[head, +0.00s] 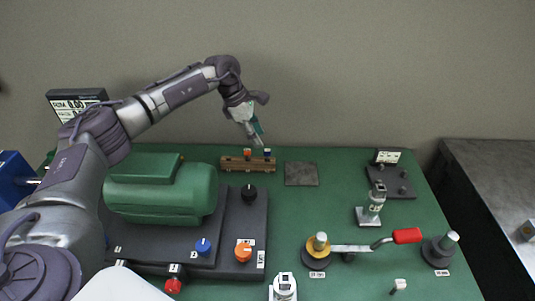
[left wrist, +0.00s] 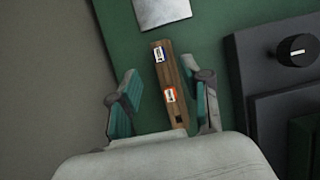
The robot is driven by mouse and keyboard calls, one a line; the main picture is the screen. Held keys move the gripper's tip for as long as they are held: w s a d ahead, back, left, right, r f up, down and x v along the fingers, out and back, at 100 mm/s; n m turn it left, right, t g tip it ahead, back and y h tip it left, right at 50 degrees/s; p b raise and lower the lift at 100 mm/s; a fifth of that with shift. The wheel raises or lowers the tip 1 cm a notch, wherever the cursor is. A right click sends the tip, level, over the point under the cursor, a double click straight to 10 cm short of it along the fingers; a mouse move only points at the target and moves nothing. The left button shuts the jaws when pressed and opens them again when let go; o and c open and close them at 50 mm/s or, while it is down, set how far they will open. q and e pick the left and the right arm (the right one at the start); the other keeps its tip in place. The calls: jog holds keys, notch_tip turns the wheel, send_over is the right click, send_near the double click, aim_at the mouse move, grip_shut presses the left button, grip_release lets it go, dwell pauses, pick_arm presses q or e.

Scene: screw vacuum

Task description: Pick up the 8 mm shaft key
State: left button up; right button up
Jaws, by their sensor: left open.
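A wooden rack (head: 235,165) stands at the back of the green table. It holds one orange-marked piece (head: 247,154) and one blue-marked piece (head: 267,154). The labels are too small to read, so I cannot tell which piece is the 8 mm shaft key. My left gripper (head: 259,138) is open and empty above the rack. In the left wrist view its two fingers lie either side of the rack.
A green motor (head: 160,190) on a dark base with knobs is left of centre. A grey plate (head: 301,174) lies right of the rack. A small stand (head: 371,208), a red-handled tool (head: 406,236) and a dark round stand (head: 438,252) are at the right.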

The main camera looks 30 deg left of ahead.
aim_at(267, 150)
pick_arm(q)
jog(key=shift+x, duration=0.9)
jog(key=p+x, duration=0.1)
jog(key=x, duration=0.4)
jog(key=shift+d+r+p, duration=0.1)
jog(key=shift+d+p, duration=0.05)
jog(key=shift+p, duration=0.15)
jog(key=shift+w+f, duration=0.1)
jog(key=shift+f, duration=0.15)
grip_shut()
